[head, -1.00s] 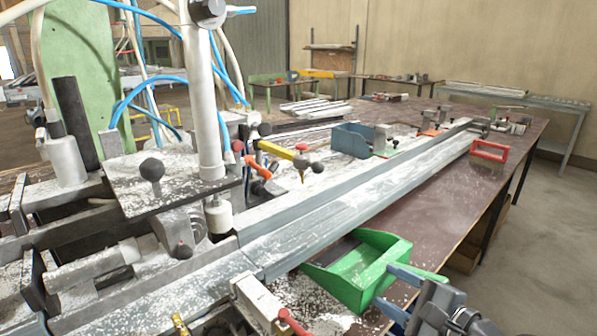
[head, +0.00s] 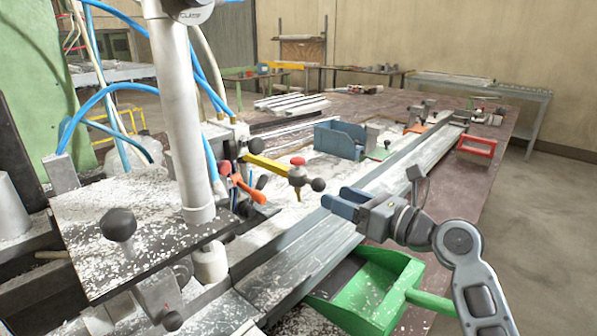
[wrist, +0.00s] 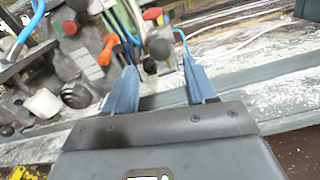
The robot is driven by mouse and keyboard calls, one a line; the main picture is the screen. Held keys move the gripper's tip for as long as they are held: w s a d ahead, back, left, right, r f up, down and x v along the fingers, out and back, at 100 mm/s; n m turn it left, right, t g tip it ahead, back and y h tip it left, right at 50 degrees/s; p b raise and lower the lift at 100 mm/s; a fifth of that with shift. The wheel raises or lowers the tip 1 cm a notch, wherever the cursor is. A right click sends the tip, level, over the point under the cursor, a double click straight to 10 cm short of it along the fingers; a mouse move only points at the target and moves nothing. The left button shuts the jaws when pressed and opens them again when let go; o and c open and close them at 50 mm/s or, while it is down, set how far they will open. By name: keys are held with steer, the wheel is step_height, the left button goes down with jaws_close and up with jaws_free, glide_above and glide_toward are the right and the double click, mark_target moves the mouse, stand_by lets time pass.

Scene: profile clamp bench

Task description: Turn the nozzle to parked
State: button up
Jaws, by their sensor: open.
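The nozzle (head: 298,177) hangs at the end of a yellow arm (head: 266,164) over the bench, with a red cap (head: 297,161) on top and a dark ball knob (head: 318,184) on its right side. My gripper (head: 339,201) is open and empty, just right of the knob and slightly lower in the head view. In the wrist view, my gripper's blue fingers (wrist: 157,70) stand apart on either side of the ball knob (wrist: 160,43), which appears ahead between them. Contact with the knob cannot be told. The red cap (wrist: 152,14) shows beyond it.
An orange lever (head: 247,189) and a machine column (head: 185,120) stand left of the nozzle. A long metal profile (head: 390,178) runs below my gripper. A green bin (head: 370,300) sits in front, a blue bin (head: 340,139) behind.

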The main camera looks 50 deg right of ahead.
mark_target(310, 182)
steer(key=shift+w+d+r, duration=0.15)
steer(key=shift+w+r, duration=0.2)
steer(key=shift+w, duration=0.4)
steer(key=w+p, duration=0.1)
steer(key=w, duration=0.6)
steer(key=shift+f, duration=0.1)
jaws_close()
